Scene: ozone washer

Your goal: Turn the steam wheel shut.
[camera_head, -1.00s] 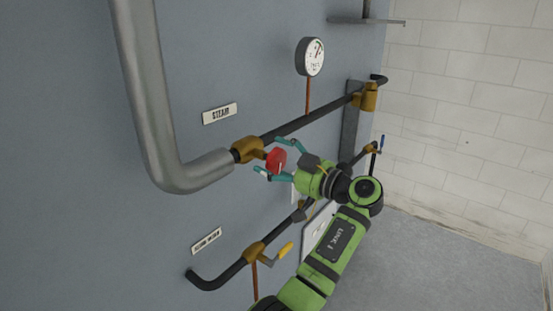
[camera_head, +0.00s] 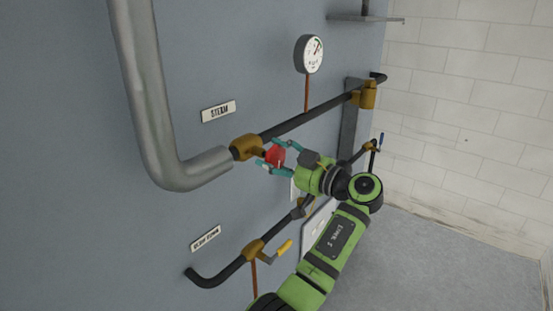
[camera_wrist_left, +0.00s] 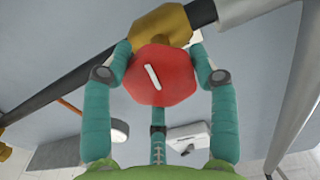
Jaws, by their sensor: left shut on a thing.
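The red steam wheel (camera_head: 276,156) sits on a brass valve (camera_head: 247,148) on the upper dark pipe, below the STEAM label (camera_head: 218,111). My left gripper (camera_head: 272,156) is at the wheel, with its teal fingers on either side of it. In the left wrist view the wheel (camera_wrist_left: 161,75) fills the middle, with a white mark on its face tilted from upright. The fingertips of my left gripper (camera_wrist_left: 159,57) are shut on its rim from both sides. The fingers partly hide the wheel in the head view. My right gripper is not in view.
A round gauge (camera_head: 309,54) stands above the upper pipe. A lower pipe carries a yellow-handled valve (camera_head: 284,248). A thick grey pipe (camera_head: 150,100) bends in at the left. A blue-handled valve (camera_head: 381,140) is to the right. Floor at the right is clear.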

